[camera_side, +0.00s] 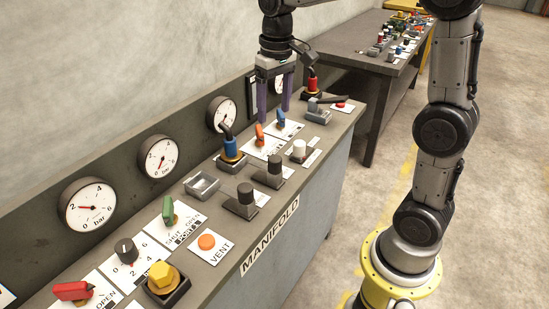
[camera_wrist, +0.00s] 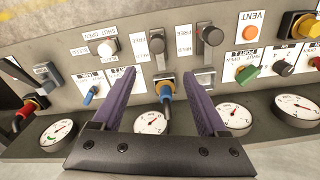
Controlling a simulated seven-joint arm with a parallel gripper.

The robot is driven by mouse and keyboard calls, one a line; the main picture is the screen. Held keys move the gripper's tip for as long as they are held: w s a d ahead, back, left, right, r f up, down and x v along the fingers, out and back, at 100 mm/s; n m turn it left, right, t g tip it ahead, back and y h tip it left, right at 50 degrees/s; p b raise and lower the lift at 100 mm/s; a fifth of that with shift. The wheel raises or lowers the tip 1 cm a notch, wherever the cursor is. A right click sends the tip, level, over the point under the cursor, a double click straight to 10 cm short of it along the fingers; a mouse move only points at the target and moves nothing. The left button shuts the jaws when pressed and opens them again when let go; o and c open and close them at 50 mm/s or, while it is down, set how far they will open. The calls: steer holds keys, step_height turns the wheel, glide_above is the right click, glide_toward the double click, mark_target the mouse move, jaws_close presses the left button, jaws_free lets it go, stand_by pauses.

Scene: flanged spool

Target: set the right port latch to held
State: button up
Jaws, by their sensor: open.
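Two dark latch knobs on slide bases stand along the panel's front. The farther one in the side view, on the right as the MANIFOLD lettering reads, I take as the right port latch (camera_side: 275,168); it also shows in the wrist view (camera_wrist: 157,44). The other latch (camera_side: 246,195) also shows in the wrist view (camera_wrist: 212,37). HELD/FREE labels lie beside them, too small to tell which setting each knob has. My gripper (camera_side: 275,114) is open and empty, above the panel and apart from the latches. Its purple fingers spread in the wrist view (camera_wrist: 157,76).
A blue plug (camera_side: 230,148) stands in a port behind the right latch; the empty port (camera_side: 202,185) is nearer. Orange (camera_side: 259,135) and blue (camera_side: 281,118) handles, a white knob (camera_side: 299,148) and a red plug (camera_side: 312,84) crowd the far end. Gauges line the back.

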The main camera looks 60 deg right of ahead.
mark_target(274, 158)
steer(key=shift+g, duration=0.3)
steer(key=f, duration=1.5)
steer(key=shift+w+d+f, duration=0.15)
steer(key=shift+d+f, duration=0.2)
jaws_close()
stand_by(0.5)
